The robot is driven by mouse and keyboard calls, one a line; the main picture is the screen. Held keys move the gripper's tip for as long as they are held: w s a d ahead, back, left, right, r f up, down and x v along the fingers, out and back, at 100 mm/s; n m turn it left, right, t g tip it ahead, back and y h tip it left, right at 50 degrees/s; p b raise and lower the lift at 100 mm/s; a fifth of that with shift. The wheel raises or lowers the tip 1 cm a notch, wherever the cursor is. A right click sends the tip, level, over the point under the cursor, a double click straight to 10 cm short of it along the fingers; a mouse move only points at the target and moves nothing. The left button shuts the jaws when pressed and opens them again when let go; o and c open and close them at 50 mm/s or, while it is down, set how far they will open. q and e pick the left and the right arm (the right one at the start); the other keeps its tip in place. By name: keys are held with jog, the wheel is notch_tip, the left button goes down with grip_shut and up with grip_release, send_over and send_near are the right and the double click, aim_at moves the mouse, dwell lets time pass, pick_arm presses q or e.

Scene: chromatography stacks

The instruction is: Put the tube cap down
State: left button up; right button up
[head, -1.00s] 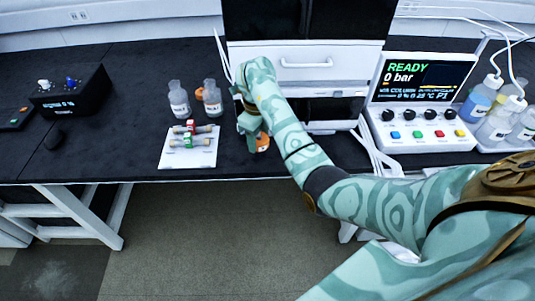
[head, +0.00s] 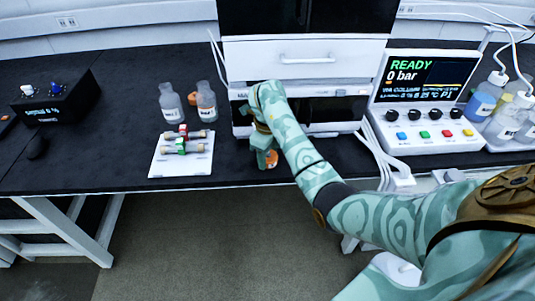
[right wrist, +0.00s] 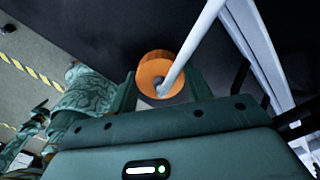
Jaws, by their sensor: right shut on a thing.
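The orange tube cap (head: 271,161) is held low by my right gripper (head: 265,157), near the front edge of the black bench and in front of the white cabinet. In the right wrist view the cap (right wrist: 155,68) sits between the two fingers of the right gripper (right wrist: 165,88), which is shut on it. A thin white tube (right wrist: 195,45) runs from the cap up and to the right. I cannot tell whether the cap touches the bench. My left gripper is not in view.
A white tray (head: 157,168) with small columns lies to the left. Two clear bottles (head: 172,104) (head: 206,101) stand behind it, with another orange piece (head: 193,98) between them. A white instrument (head: 430,130) stands at right. Bench is bare between tray and gripper.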

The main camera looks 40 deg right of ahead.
jog(key=o, duration=1.1)
pick_arm(q)
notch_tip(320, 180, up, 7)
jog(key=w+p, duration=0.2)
jog(key=p, duration=0.5)
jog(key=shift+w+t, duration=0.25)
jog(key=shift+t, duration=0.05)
pick_arm(e)
notch_tip(320, 180, up, 12)
jog(key=shift+r, duration=0.15)
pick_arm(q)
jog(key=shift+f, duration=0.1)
